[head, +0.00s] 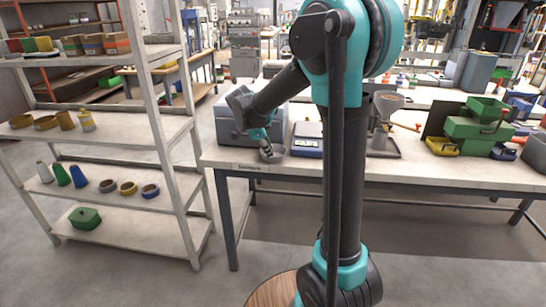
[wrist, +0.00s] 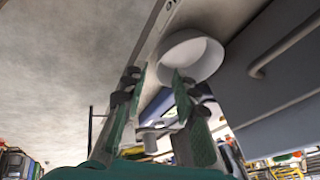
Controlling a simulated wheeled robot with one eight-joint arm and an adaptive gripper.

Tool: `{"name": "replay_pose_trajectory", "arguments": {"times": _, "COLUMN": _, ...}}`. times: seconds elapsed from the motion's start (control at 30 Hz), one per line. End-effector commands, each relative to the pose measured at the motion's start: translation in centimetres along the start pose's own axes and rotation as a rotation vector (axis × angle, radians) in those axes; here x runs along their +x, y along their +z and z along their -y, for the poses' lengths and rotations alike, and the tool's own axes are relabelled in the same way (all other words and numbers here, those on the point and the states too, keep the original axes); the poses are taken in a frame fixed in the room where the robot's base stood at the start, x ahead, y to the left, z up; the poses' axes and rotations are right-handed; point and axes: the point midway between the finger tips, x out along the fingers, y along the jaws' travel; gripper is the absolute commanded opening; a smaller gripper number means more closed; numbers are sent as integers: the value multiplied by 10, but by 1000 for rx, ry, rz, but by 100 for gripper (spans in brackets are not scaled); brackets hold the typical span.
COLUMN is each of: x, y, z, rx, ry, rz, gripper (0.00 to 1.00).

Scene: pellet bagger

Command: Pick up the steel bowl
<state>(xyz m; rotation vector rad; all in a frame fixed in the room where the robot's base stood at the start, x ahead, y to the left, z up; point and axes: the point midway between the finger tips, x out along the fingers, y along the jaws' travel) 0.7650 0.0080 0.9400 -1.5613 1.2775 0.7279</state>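The steel bowl (head: 277,154) is a small grey round bowl near the front edge of the white table, partly hidden by my gripper in the head view. It shows pale, with its round rim, in the wrist view (wrist: 194,56). My gripper (head: 266,150) points down at the bowl from the left. In the wrist view my gripper (wrist: 155,78) has its two fingers spread apart with nothing held between them. One fingertip overlaps the bowl's rim; I cannot tell whether it touches.
A scale (head: 307,141) stands right of the bowl. A grey machine housing (head: 232,122) stands close behind and left of it. A hopper stand (head: 384,135) and green bins (head: 475,130) are farther right. A shelf rack (head: 158,120) stands left of the table (head: 345,168).

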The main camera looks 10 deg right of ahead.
Motion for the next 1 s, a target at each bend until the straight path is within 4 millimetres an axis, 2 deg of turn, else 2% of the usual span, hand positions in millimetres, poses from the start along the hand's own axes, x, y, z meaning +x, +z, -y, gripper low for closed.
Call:
{"name": "replay_pose_trajectory", "arguments": {"times": 0.23, "x": 17, "y": -1, "z": 0, "rx": 0, "ry": 1, "rz": 0, "gripper": 28}}
{"name": "replay_pose_trajectory", "arguments": {"times": 0.5, "x": 53, "y": -3, "z": 0, "rx": 0, "ry": 1, "rz": 0, "gripper": 28}}
{"name": "replay_pose_trajectory", "arguments": {"times": 0.8, "x": 59, "y": -3, "z": 0, "rx": -1, "ry": 0, "rz": 0, "gripper": 28}}
{"name": "replay_pose_trajectory", "arguments": {"times": 0.83, "x": 59, "y": -3, "z": 0, "rx": -1, "ry": 0, "rz": 0, "gripper": 27}}
{"name": "replay_pose_trajectory", "arguments": {"times": 1.0, "x": 58, "y": -3, "z": 0, "rx": -1, "ry": 0, "rz": 0, "gripper": 6}}
